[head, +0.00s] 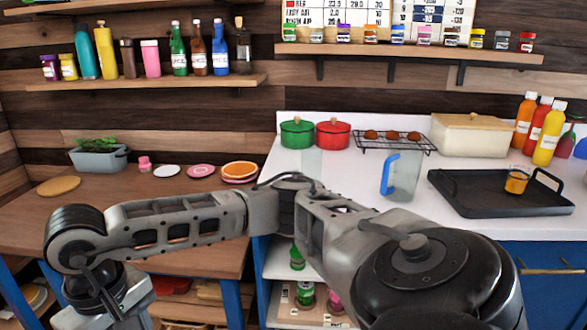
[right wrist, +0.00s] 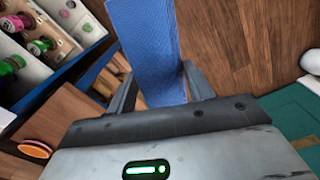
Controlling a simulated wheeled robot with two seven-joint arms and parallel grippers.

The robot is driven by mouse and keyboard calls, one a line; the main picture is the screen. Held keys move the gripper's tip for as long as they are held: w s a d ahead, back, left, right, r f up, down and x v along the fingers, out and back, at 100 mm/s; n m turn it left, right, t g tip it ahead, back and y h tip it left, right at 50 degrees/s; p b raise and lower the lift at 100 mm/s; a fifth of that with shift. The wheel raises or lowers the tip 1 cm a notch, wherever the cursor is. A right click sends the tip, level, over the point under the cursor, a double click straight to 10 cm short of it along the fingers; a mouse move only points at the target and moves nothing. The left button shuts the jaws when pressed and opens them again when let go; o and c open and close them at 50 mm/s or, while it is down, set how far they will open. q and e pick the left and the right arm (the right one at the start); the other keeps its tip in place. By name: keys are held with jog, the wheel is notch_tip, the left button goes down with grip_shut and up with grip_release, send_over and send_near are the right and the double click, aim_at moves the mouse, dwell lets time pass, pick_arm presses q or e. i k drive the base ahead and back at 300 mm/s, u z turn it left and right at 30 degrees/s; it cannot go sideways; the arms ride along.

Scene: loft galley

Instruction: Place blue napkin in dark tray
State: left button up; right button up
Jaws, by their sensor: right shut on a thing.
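The blue napkin (right wrist: 150,45) is between the fingers of my right gripper (right wrist: 160,84) in the right wrist view, and the gripper is shut on it. The napkin sticks out past the fingertips and does not show in the head view. In the head view the right arm reaches across to the lower left, and its fingers are out of the frame. The dark tray (head: 457,197) lies on the white counter at the right, far from the gripper. A small orange-labelled jar (head: 516,182) stands in it. My left gripper is not in view.
A clear pitcher with a blue handle (head: 402,176) stands left of the tray. A cooling rack (head: 395,143), a cream box (head: 468,135) and several sauce bottles (head: 546,132) stand behind. The left half of the tray is bare. A wooden counter (head: 120,205) is at left.

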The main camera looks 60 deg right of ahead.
aim_at(476, 193)
jog(key=u, duration=0.5)
jog(key=k, duration=1.25)
jog(key=z, duration=2.2)
jog(key=i, duration=0.2)
